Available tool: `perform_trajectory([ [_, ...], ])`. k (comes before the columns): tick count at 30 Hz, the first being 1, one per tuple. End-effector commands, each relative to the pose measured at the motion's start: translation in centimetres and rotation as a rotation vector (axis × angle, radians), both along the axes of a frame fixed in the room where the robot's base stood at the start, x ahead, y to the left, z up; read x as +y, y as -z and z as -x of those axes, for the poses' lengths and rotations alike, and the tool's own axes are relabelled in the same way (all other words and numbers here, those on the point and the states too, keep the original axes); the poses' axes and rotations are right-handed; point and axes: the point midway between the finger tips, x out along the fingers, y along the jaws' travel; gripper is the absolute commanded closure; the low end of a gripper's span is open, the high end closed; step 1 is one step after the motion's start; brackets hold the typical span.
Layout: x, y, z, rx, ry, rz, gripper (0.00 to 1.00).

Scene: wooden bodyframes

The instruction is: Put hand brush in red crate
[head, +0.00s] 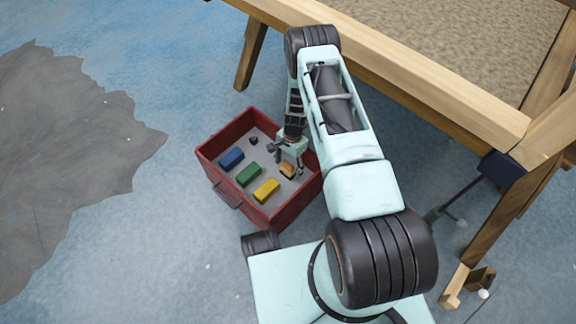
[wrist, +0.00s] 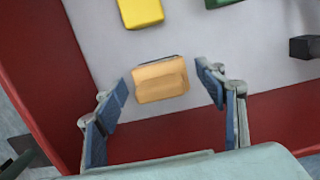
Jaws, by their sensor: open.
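The red crate (head: 296,204) stands on the floor, and its wall also shows in the wrist view (wrist: 35,75). A tan, block-like item with a dark edge, which looks like the hand brush (wrist: 160,80), lies on the crate's pale floor near one wall. It also shows in the head view (head: 287,169), partly behind my gripper. My gripper (wrist: 165,90) is open inside the crate, its blue-padded fingers on either side of the brush. I see gaps between the fingers and the brush. The brush's underside is hidden.
A blue block (head: 231,159), a green block (head: 248,175) and a yellow block (head: 266,190) lie in the crate, with a small dark object (head: 253,141). A wooden frame (head: 430,95) stands at the right. The floor left of the crate is clear.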

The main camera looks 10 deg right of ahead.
Motion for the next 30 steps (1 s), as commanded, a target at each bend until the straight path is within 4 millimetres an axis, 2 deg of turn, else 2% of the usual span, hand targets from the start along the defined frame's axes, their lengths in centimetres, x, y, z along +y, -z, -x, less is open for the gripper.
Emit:
perform_trajectory([
  [2, 0.0, -0.3, 0.0, 0.0, 0.0, 0.0, 0.35],
  [5, -0.1, -1.8, -0.2, -0.003, 0.0, 0.001, 0.35],
  [12, -0.7, -7.1, -0.5, -0.001, 0.001, 0.0, 0.35],
  [18, -1.1, -10.6, -0.8, -0.002, 0.001, 0.001, 0.35],
  [24, -1.2, -12.1, -0.8, 0.0, 0.0, 0.0, 0.35],
  [30, -1.2, -12.2, -0.8, 0.0, 0.0, 0.0, 0.35],
])
